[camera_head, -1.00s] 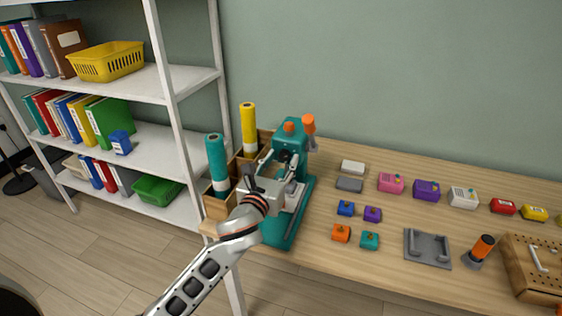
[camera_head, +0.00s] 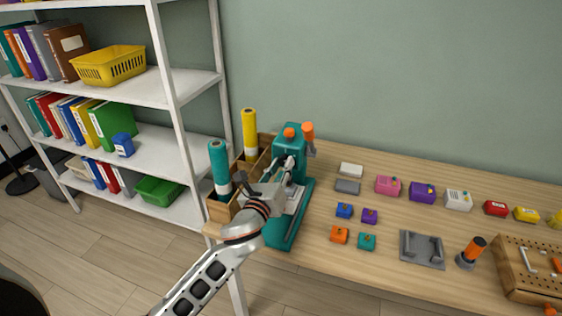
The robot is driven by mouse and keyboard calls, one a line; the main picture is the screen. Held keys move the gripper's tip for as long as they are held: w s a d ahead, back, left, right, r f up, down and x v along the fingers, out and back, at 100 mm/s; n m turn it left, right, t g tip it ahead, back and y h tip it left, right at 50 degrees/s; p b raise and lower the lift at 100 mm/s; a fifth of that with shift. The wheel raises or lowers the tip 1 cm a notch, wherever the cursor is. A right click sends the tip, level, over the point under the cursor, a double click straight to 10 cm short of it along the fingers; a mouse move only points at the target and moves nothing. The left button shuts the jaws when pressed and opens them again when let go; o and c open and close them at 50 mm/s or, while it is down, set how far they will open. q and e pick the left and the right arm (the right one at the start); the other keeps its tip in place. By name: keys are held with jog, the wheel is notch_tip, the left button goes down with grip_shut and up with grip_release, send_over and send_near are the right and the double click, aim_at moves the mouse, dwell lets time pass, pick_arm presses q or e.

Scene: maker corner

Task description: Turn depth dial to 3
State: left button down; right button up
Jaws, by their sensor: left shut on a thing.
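A teal press (camera_head: 289,228) with an orange knob (camera_head: 290,132) on its head and an orange-tipped lever (camera_head: 308,133) stands at the left end of the workbench. My left gripper (camera_head: 284,168) reaches against the front of the press, below its head. It is shut on a small part there, which I take to be the depth dial. The gripper hides that part, so its markings and setting cannot be read. My right gripper is not in view.
A wooden box (camera_head: 221,212) with teal and yellow rolls stands close left of the press. Small coloured blocks, a grey tray (camera_head: 421,262) and a pegboard (camera_head: 510,262) lie to the right on the workbench (camera_head: 330,282). White shelves stand left.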

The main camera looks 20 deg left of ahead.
pick_arm(q)
jog(key=n+p, duration=0.1)
jog(key=n, duration=0.1)
jog(key=shift+n, duration=0.4)
jog(key=shift+n+p, duration=0.45)
jog(key=shift+n, duration=0.75)
jog(key=shift+n+p, duration=0.35)
jog(key=shift+n, duration=0.95)
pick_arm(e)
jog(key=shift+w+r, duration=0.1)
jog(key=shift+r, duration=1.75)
pick_arm(q)
jog(key=c, duration=1.8)
grip_release()
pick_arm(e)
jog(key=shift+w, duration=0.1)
